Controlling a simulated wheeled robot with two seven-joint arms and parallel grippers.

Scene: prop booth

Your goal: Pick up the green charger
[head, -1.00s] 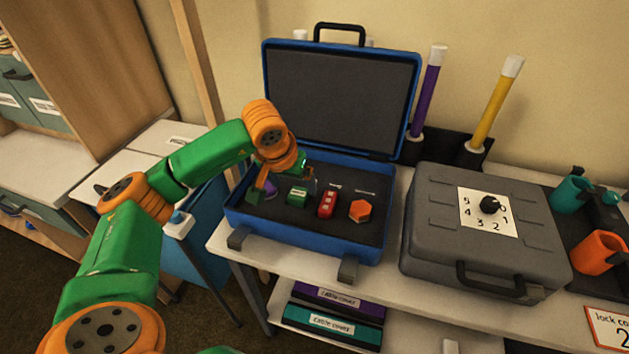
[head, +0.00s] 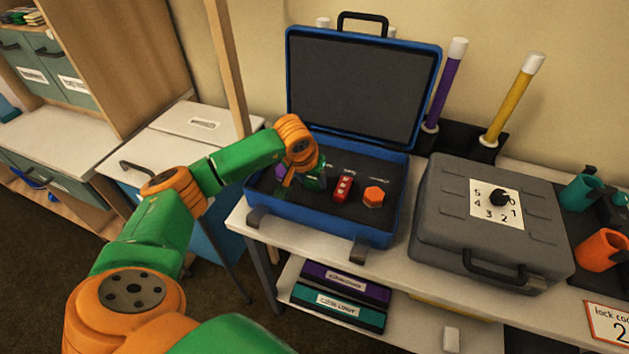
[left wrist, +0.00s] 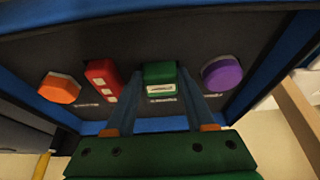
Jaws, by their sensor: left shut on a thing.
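The green charger (left wrist: 160,80) is a small block with a white label, in the open blue case (head: 320,222). In the left wrist view it lies between the two fingers of my left gripper (left wrist: 158,98). My left gripper (head: 302,182) reaches into the case from the left and is shut on the charger. In the head view the hand mostly covers the charger. I cannot tell whether it is lifted off the dark foam. My right gripper is not in view.
A red block (head: 343,189), an orange hexagonal piece (head: 374,197) and a purple piece (left wrist: 222,74) sit beside it in the case. The raised lid (head: 362,90) stands behind. A grey case with a dial (head: 450,225) is on the right.

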